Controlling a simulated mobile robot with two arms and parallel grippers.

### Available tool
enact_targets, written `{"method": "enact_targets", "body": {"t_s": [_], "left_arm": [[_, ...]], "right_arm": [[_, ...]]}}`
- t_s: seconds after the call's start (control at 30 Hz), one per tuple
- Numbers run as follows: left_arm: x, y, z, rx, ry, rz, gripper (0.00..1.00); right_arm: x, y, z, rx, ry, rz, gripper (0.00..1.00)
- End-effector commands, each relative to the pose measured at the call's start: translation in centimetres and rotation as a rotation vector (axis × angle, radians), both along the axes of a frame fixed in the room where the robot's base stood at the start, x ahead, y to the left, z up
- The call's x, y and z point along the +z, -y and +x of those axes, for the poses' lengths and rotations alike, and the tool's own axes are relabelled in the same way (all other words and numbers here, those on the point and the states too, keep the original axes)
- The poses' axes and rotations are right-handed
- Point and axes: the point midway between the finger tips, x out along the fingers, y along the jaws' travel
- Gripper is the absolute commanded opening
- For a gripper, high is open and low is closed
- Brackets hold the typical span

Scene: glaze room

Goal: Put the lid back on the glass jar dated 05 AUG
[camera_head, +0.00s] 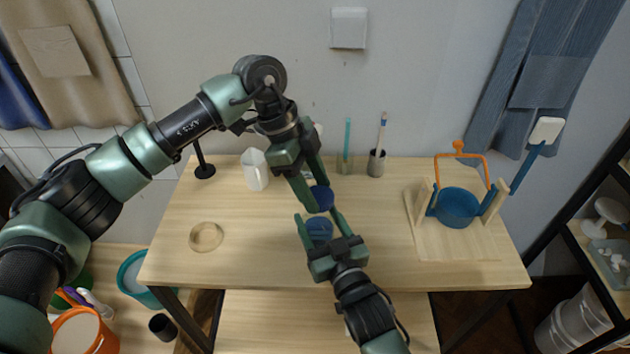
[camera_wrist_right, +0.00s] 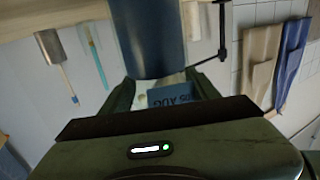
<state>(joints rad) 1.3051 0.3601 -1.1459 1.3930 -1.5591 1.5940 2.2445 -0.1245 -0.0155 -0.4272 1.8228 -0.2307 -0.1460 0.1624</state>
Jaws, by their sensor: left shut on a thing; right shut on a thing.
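My left gripper (camera_head: 318,200) is shut on a round dark blue lid (camera_head: 321,198) above the middle of the table (camera_head: 260,262). My right gripper (camera_head: 320,220) comes in from the front and is shut on a glass jar with blue contents (camera_head: 319,231). The lid appears just beyond the jar's top; I cannot tell whether they touch. In the right wrist view, which is upside down, the blue jar body (camera_wrist_right: 148,38) is close up. A blue label (camera_wrist_right: 175,93) reading 05 AUG shows between the fingers, partly covered by the gripper body.
A white jug (camera_head: 255,170), a black stand (camera_head: 204,170), a glass holder (camera_head: 344,165) and a dark brush cup (camera_head: 376,164) stand at the back. A wooden ring (camera_head: 206,237) lies left. The front of the table is clear.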

Motion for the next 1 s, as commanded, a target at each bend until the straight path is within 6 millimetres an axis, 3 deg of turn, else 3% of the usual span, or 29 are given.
{"method": "enact_targets", "body": {"t_s": [0.43,0.77,1.0], "left_arm": [[0.0,0.0,0.0,-0.001,0.001,0.000,0.16],[-1.6,0.0,0.0,0.002,0.001,-0.001,0.16],[-1.7,0.0,0.0,0.002,0.001,0.000,0.16]], "right_arm": [[-0.1,0.0,0.0,0.000,-0.001,-0.002,0.00],[-0.1,0.0,0.0,0.000,-0.001,-0.002,0.00],[-0.1,0.0,0.0,0.000,-0.002,-0.002,0.00]]}}
